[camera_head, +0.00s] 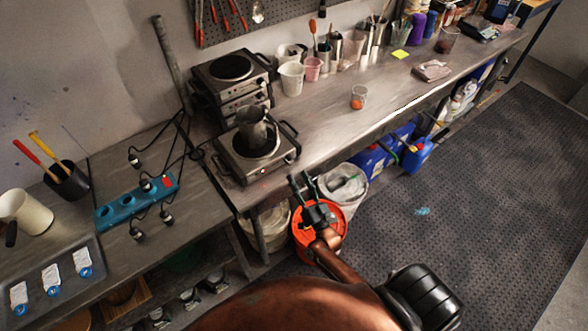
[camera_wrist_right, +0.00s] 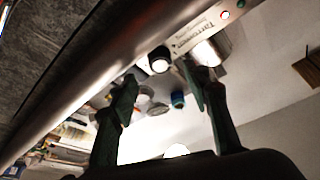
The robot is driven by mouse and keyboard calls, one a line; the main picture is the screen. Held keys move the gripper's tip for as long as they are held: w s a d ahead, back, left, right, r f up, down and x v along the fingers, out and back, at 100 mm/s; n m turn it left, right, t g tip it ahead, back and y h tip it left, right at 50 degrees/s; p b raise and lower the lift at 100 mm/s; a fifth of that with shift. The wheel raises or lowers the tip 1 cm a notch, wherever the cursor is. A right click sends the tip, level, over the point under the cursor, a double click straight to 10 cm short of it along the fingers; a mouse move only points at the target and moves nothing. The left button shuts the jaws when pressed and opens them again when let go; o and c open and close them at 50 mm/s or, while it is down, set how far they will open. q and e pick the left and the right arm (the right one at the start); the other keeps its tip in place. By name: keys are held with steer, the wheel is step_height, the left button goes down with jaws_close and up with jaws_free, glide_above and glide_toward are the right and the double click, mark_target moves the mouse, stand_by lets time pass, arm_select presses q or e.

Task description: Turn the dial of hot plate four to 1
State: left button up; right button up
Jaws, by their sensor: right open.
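In the head view, a hot plate (camera_head: 256,158) bearing a metal pitcher (camera_head: 252,124) sits at the bench's front edge. More hot plates (camera_head: 232,68) are stacked behind it. I cannot read which is number four. My right gripper (camera_head: 301,177) is open and empty, in front of and below the bench edge, right of the front hot plate. In the right wrist view, a dark dial with a pale face (camera_wrist_right: 159,61) lies just beyond the open fingertips (camera_wrist_right: 160,76), apparently apart from them. A shiny cylinder (camera_wrist_right: 207,53) is beside it, partly behind a finger. The dial's setting is unreadable.
A blue power strip (camera_head: 137,202) with plugs and cables lies left of the hot plates. An orange bucket (camera_head: 333,242) and a white bucket (camera_head: 347,186) stand below the gripper. A small cup (camera_head: 358,98) stands on the bench (camera_head: 320,125), with clear surface around it.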

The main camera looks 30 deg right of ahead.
steer(key=v, duration=0.6)
stand_by(0.4)
steer(key=s+a+f+n+g+y, duration=0.15)
steer(key=s+f+g, duration=0.3)
steer(key=f, duration=0.75)
steer(key=s+f+n+g, duration=0.25)
steer(key=s+f, duration=0.25)
steer(key=f, duration=0.7)
steer(key=s+a+f+n+g+y, duration=0.1)
steer(key=s+f+g, duration=0.3)
steer(key=f, duration=0.8)
steer(key=s+f+n+g, duration=0.1)
steer(key=s+f+g, duration=0.2)
steer(key=s, duration=0.8)
steer(key=s+f+n+g, duration=0.1)
steer(key=s+f+g, duration=0.2)
steer(key=s+f, duration=0.5)
steer(key=s+f+g, duration=0.4)
steer(key=s+f, duration=0.2)
steer(key=s, duration=0.8)
steer(key=shift+s+f+n+h, duration=0.15)
steer(key=shift+s+n+h, duration=0.2)
steer(key=shift+s+n, duration=0.05)
